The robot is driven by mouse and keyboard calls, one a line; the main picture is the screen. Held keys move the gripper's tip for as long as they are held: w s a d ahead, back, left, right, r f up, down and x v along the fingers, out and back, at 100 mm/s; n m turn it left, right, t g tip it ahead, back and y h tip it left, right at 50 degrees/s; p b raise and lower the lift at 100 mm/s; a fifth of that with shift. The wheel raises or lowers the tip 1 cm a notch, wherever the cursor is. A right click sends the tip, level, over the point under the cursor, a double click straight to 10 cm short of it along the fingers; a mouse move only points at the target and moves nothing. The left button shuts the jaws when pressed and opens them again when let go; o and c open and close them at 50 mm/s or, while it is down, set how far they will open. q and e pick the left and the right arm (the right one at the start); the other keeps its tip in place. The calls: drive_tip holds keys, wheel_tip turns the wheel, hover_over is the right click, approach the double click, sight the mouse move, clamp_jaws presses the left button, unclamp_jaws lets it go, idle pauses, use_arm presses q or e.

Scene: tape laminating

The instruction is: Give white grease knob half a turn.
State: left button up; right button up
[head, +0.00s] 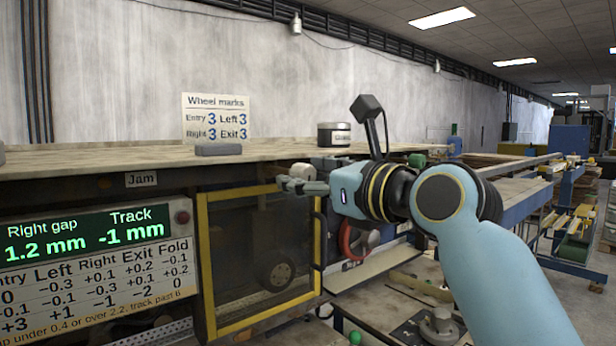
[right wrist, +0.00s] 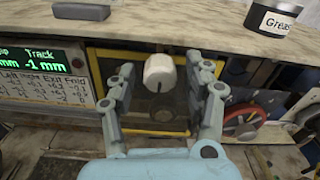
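The white grease knob (right wrist: 158,70) is a short white cylinder with a dark line on its lower face, seen in the right wrist view. My right gripper (right wrist: 160,75) is open, with one finger on each side of the knob and a visible gap to it on both sides. In the head view the right gripper (head: 296,184) points left at the front of the machine, and the white knob (head: 301,170) shows partly behind its fingers. My left gripper is in neither view.
A grease tin (head: 334,135) and a grey block (head: 218,150) stand on the wooden top. Below is a yellow-framed window (head: 205,270). A display panel (head: 90,240) is at left. A red wheel (right wrist: 243,124) is right of my gripper.

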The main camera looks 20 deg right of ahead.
drive_tip(key=v, duration=0.7)
drive_tip(key=shift+s, duration=0.2)
drive_tip(key=shift+d, duration=0.1)
